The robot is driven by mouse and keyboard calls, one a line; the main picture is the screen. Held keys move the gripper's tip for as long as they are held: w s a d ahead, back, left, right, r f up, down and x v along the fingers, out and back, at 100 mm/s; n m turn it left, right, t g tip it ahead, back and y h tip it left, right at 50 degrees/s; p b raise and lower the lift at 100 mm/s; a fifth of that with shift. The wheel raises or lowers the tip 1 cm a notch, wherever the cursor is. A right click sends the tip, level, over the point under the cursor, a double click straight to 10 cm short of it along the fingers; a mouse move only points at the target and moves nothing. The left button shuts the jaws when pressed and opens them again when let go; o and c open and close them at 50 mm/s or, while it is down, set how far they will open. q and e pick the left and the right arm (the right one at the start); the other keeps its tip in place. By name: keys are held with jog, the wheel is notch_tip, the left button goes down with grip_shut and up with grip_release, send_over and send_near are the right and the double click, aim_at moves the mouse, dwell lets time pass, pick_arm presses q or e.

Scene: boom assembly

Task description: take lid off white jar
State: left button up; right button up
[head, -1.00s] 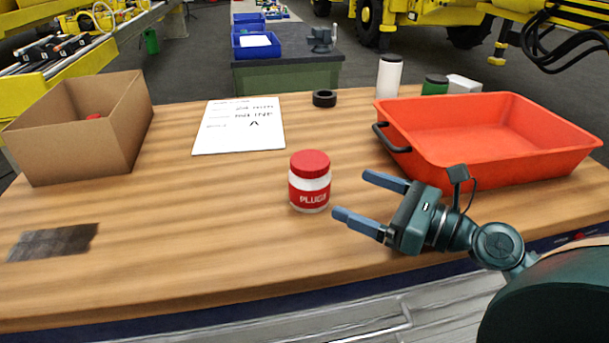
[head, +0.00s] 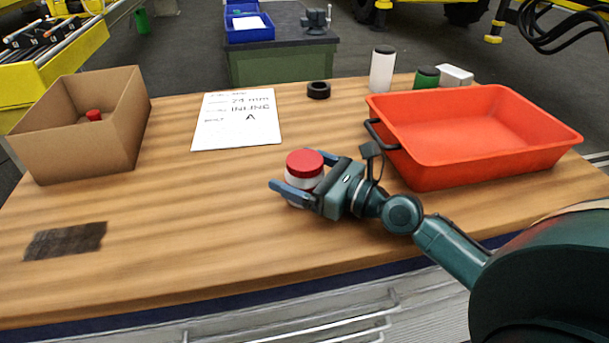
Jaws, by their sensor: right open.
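The white jar (head: 303,181) with a red lid (head: 305,162) stands upright near the middle of the wooden table. Its lid is on. My right gripper (head: 297,174) is open, with its two blue fingers on either side of the jar. The near finger hides the jar's lower part and its red label. I cannot tell whether the fingers touch the jar. My left gripper is not in view.
A red tray (head: 470,165) is on the right, and a cardboard box (head: 120,130) with a red item (head: 94,115) is on the left. A paper sheet (head: 215,139), a black ring (head: 318,90), a white container (head: 382,70) and a green one (head: 426,79) are farther back. The front left is mostly clear.

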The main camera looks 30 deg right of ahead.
jog(key=shift+w+a, duration=0.25)
jog(key=shift+w, duration=0.1)
jog(key=c, duration=1.1)
